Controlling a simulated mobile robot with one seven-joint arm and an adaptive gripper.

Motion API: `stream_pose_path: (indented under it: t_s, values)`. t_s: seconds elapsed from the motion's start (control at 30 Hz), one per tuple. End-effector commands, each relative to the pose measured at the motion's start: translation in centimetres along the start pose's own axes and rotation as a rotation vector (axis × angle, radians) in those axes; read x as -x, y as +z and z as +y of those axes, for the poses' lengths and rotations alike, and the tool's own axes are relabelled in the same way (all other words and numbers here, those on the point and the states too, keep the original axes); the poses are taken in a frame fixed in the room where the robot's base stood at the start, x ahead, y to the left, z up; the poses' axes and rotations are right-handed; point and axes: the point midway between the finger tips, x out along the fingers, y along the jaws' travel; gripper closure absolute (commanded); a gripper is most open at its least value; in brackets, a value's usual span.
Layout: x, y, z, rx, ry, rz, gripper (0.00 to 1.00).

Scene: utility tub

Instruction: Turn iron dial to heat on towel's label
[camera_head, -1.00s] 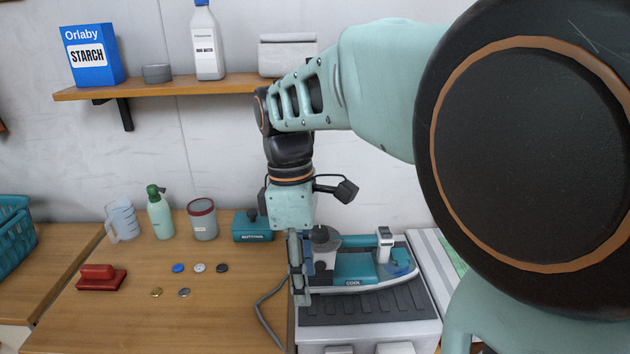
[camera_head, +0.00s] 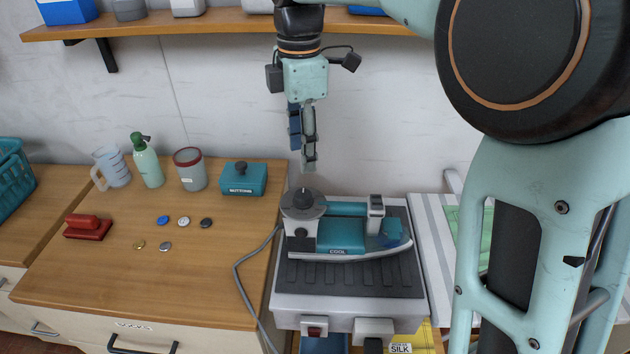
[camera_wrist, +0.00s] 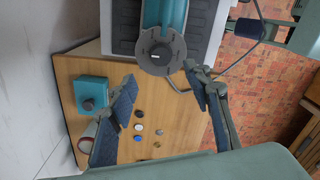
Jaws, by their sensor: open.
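The iron (camera_head: 345,232) stands on a dark ribbed rest, teal and grey, with "COOL" on its side. Its round grey dial (camera_head: 303,203) is on top at the left end, with a small raised pointer. In the wrist view, the dial (camera_wrist: 161,51) lies just beyond the fingertips. My gripper (camera_head: 303,158) is open and empty, pointing down above the dial and apart from it. Its two fingers also show in the wrist view (camera_wrist: 160,80). A yellow label reading "SILK" (camera_head: 401,348) shows at the bottom edge, partly cut off; what it is attached to is unclear.
A grey cord (camera_head: 238,272) runs from the iron down the table's edge. A teal "BUTTONS" box (camera_head: 243,178) stands left of the iron, with several loose buttons nearby. A striped board (camera_head: 436,235) lies right.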

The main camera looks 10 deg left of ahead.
Motion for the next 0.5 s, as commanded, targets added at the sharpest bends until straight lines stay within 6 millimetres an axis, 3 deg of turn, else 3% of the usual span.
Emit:
stream_pose_path:
  t_s: [0.5]
  values:
    - [-8.6,0.0,-0.2,0.0,-0.005,0.0,0.55]
